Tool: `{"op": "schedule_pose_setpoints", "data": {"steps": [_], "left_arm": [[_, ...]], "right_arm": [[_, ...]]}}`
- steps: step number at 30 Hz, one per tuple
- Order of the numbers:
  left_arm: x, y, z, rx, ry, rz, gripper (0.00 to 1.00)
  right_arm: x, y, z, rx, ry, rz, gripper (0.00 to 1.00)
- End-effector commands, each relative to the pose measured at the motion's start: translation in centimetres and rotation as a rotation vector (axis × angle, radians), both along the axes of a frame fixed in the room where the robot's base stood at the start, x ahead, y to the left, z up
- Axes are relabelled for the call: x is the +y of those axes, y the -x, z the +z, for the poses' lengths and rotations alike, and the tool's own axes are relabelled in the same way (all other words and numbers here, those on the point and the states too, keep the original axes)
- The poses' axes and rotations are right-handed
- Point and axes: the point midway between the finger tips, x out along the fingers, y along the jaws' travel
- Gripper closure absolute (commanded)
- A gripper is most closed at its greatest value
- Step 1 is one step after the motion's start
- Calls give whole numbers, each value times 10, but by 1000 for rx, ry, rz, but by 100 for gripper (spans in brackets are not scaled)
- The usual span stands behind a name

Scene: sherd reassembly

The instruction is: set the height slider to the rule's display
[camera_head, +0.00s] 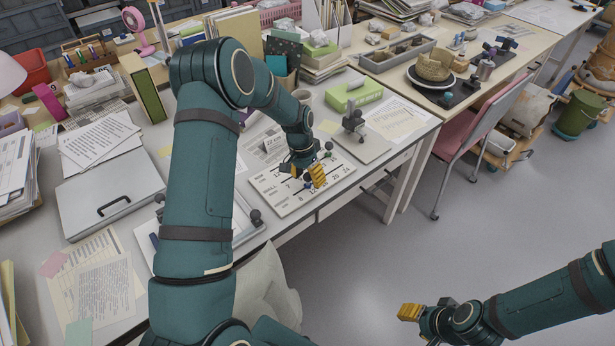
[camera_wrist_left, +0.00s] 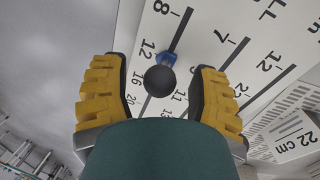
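A white slider board (camera_head: 283,203) with several numbered scales lies near the table's front edge. My left gripper (camera_head: 313,176) is low over it, pointing down. In the left wrist view the gripper (camera_wrist_left: 158,92) is open, with a yellow finger on each side of a round black knob (camera_wrist_left: 160,80); gaps show between knob and fingers. A blue piece (camera_wrist_left: 167,58) shows at the knob, near the 12 of the scale that starts at 8. A white display card (camera_wrist_left: 291,136) reads 22 cm; it also stands behind the board (camera_head: 274,143). My right gripper (camera_head: 410,312) hangs over the floor.
A grey stand (camera_head: 354,120) with a dark fixture is right of the board, and a green box (camera_head: 354,94) is behind it. Another device with a dark knob (camera_head: 256,217) lies left of the board. Papers and a grey case (camera_head: 113,192) fill the left side.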

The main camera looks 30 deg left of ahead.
Motion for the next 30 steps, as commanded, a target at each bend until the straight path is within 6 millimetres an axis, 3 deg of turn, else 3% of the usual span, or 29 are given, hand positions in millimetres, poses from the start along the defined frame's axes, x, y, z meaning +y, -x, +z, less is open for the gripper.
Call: {"op": "schedule_pose_setpoints", "data": {"steps": [10, 22, 30], "left_arm": [[2, -1, 12, -4, 0, 1, 39], [17, -4, 87, -5, -1, 0, 39], [22, -5, 115, -1, 0, -1, 39]], "right_arm": [[0, 0, 0, 0, 0, 0, 53], [0, 0, 0, 0, 0, 0, 53], [0, 0, 0, 0, 0, 0, 53]]}}
